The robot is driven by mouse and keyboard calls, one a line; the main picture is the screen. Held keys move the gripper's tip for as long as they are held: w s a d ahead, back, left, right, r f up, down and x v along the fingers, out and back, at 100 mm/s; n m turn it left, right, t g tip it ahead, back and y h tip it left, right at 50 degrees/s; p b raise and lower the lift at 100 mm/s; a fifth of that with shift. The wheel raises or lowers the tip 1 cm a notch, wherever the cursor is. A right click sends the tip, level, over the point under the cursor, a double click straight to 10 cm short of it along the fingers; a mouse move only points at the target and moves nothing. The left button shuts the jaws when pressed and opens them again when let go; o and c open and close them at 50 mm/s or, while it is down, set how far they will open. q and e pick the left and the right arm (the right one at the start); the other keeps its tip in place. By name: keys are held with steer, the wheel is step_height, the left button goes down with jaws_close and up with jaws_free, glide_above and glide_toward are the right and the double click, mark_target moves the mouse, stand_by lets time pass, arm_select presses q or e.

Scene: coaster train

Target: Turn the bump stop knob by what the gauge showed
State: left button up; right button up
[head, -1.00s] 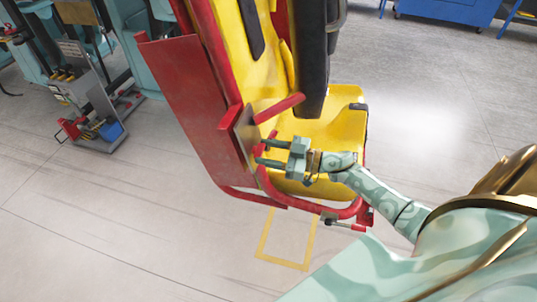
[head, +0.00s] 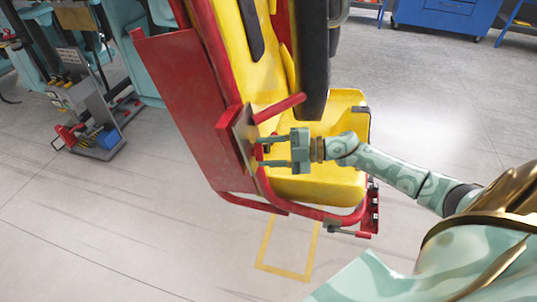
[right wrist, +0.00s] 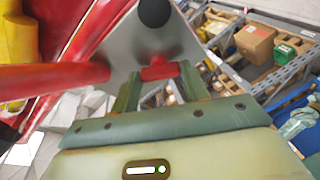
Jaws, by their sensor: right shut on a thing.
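The bump stop knob is a small red piece (right wrist: 159,69) in front of a grey metal plate (right wrist: 150,42) in the right wrist view. My right gripper (right wrist: 161,80) has a finger on each side of it and is shut on it. In the head view the right gripper (head: 262,152) reaches in from the right to the grey plate (head: 241,122) on the red and yellow car. Its fingers largely hide the knob (head: 267,148). No gauge reading or knob marking can be read. My left gripper is not in view.
A red bar (head: 279,108) runs just above the gripper, beside the yellow seat (head: 340,120). A red tubular frame (head: 310,212) lies below. A grey tool stand (head: 92,110) is at left. The floor around the car is mostly clear.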

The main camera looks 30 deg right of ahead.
steer(key=shift+r+n+g+h+b, duration=0.1)
steer(key=shift+n+g+h+b, duration=0.25)
steer(key=shift+n, duration=1.7)
steer(key=shift+r+n+g+h+b, duration=0.15)
steer(key=shift+n+h+b, duration=0.25)
steer(key=shift+n, duration=1.7)
steer(key=shift+n+g+h+b, duration=0.3)
steer(key=shift+n+h, duration=0.15)
steer(key=shift+n, duration=1.6)
steer(key=o, duration=1)
steer(key=shift+s, duration=0.1)
